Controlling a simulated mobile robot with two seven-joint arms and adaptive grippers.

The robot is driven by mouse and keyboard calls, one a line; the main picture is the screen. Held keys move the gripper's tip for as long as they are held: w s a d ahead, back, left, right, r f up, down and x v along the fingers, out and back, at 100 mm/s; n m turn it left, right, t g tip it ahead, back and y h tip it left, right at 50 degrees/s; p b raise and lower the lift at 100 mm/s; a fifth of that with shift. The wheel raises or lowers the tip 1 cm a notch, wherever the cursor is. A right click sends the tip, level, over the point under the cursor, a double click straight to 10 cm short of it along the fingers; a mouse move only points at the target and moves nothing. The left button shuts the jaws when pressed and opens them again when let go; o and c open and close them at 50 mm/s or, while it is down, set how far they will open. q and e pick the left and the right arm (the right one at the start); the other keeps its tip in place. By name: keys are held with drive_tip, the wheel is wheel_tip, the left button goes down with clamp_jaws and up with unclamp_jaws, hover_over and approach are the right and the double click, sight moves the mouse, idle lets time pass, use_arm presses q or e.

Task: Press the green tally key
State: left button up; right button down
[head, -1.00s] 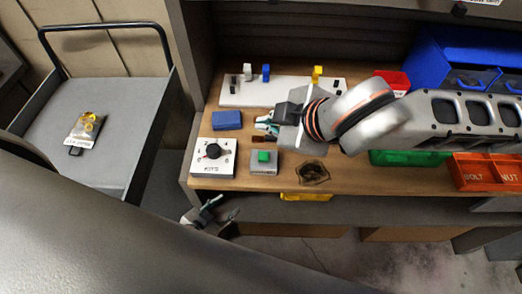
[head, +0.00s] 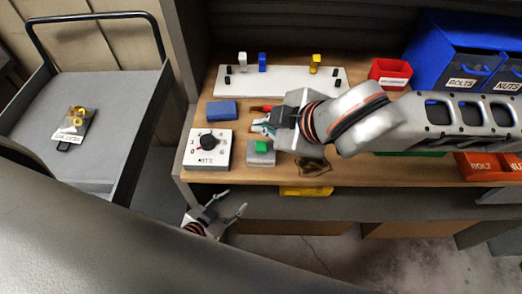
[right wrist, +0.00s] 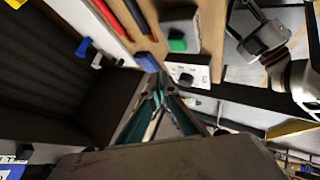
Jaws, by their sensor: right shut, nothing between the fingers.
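The green tally key (head: 261,146) sits on top of a small grey box (head: 260,158) near the bench's front edge. It also shows in the right wrist view (right wrist: 177,45), near the top. My right gripper (head: 263,127) is shut and empty; in the head view its tips are just behind the key, apart from it in the picture. How high they are above the bench is hard to tell. In the right wrist view its fingers (right wrist: 160,98) appear below the key. My left gripper (head: 232,202) is open and empty, low in front of the bench.
A white dial box (head: 207,149) stands left of the key box, with a blue block (head: 222,110) behind it. Red items (right wrist: 136,14) lie by my right gripper. A white board (head: 285,83) with pegs lies behind. Bins fill the right; a cart (head: 105,120) stands left.

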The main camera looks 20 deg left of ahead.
sight(263, 148)
drive_tip(key=shift+f+b, duration=0.5)
drive_tip(key=shift+f, duration=1.4)
use_arm(q)
drive_tip(key=f, duration=0.3)
drive_tip(key=shift+s+a+f, duration=0.2)
drive_tip(key=shift+s, duration=0.15)
drive_tip(key=shift+w+r, duration=0.1)
drive_tip(key=shift+r, duration=0.1)
drive_tip(key=shift+f, duration=0.1)
use_arm(e)
drive_tip(key=shift+f, duration=0.15)
use_arm(q)
drive_tip(key=shift+r, duration=0.3)
use_arm(e)
drive_tip(key=shift+f, duration=0.35)
